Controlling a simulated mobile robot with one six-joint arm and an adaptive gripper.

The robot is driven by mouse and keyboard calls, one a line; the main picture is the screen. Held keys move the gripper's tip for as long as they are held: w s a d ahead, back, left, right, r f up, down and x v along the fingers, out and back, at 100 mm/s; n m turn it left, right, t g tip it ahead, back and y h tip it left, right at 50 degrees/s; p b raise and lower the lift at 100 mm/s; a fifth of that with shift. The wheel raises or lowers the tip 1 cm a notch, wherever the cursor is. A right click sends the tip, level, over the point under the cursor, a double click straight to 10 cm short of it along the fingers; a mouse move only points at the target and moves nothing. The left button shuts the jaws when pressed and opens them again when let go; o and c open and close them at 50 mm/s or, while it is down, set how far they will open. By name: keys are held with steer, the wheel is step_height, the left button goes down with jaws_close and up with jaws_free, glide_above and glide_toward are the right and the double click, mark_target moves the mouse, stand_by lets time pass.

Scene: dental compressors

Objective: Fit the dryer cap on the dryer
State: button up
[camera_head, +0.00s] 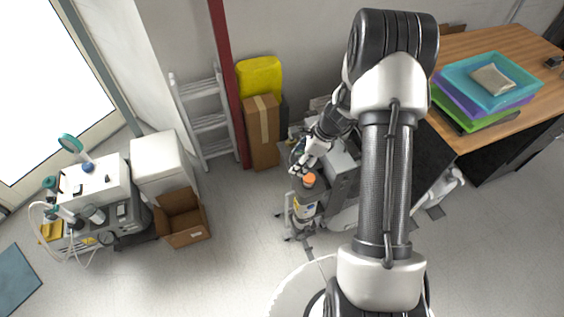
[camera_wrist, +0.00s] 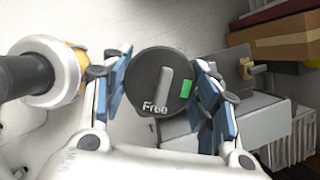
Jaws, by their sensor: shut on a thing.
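The dryer cap (camera_wrist: 150,85) is a dark round disc with a grey raised bar, a green mark and the word "Free", seen face-on in the wrist view. My gripper (camera_wrist: 160,78) has its blue-padded fingers on both sides of the cap and is shut on it. In the head view my gripper (camera_head: 300,165) is low over the compressor unit, just behind an orange-topped grey cylinder (camera_head: 306,205) with a label. The cap is too small to make out there. I cannot tell for certain which part is the dryer.
In the wrist view a dark cylinder with a white collar (camera_wrist: 52,73) stands close left of the fingers; a grey box (camera_wrist: 240,125) and brass fitting (camera_wrist: 258,68) are at right. In the head view a cardboard box (camera_head: 262,130) stands behind; a desk (camera_head: 480,50) is at right.

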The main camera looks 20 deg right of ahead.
mark_target(309, 177)
steer(key=d+m, duration=0.1)
steer(key=d+f+m, duration=0.1)
steer(key=d+m+t, duration=0.1)
steer(key=d, duration=0.1)
steer(key=shift+s+f+m+h, duration=0.3)
steer(key=shift+f+h, duration=0.1)
steer(key=shift+f+b, duration=2.35)
steer(key=shift+f, duration=0.3)
steer(key=shift+f, duration=0.1)
steer(key=shift+f+b, duration=1.7)
steer(key=shift+f, duration=0.1)
steer(key=o, duration=1.2)
steer(key=shift+r, duration=0.1)
steer(key=v, duration=1.2)
steer(key=shift+s, duration=0.15)
